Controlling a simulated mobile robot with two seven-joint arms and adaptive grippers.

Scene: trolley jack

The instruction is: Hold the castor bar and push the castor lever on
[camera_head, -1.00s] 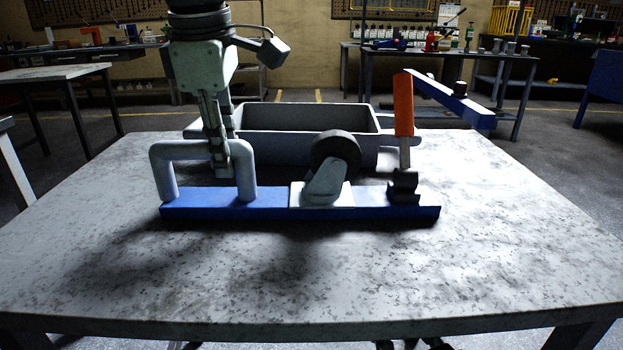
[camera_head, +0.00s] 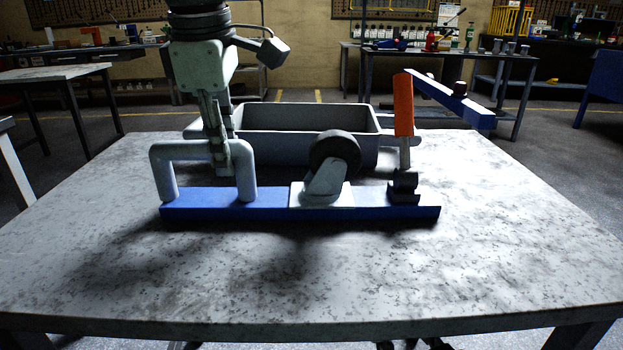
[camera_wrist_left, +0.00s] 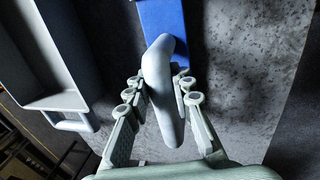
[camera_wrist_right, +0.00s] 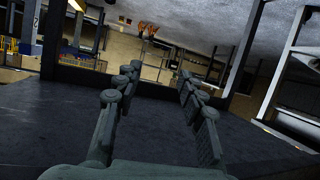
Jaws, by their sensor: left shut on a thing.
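The blue castor bar (camera_head: 270,213) lies across the table, with a grey arched handle (camera_head: 203,150) at its left end. A castor with a dark wheel (camera_head: 334,152) sits on a pale plate mid-bar. An upright lever with an orange grip (camera_head: 403,105) stands on a dark block (camera_head: 404,188) at the bar's right end. My left gripper (camera_head: 222,160) is shut on the handle from above. In the left wrist view the handle (camera_wrist_left: 160,75) runs between its fingers. My right gripper (camera_wrist_right: 155,78) is open and empty in the right wrist view, away from the bar.
A grey open tray (camera_head: 308,148) stands just behind the bar. A blue beam (camera_head: 450,100) slopes at the back right, behind the orange grip. The front of the grey table (camera_head: 330,285) is clear. Other benches stand farther back.

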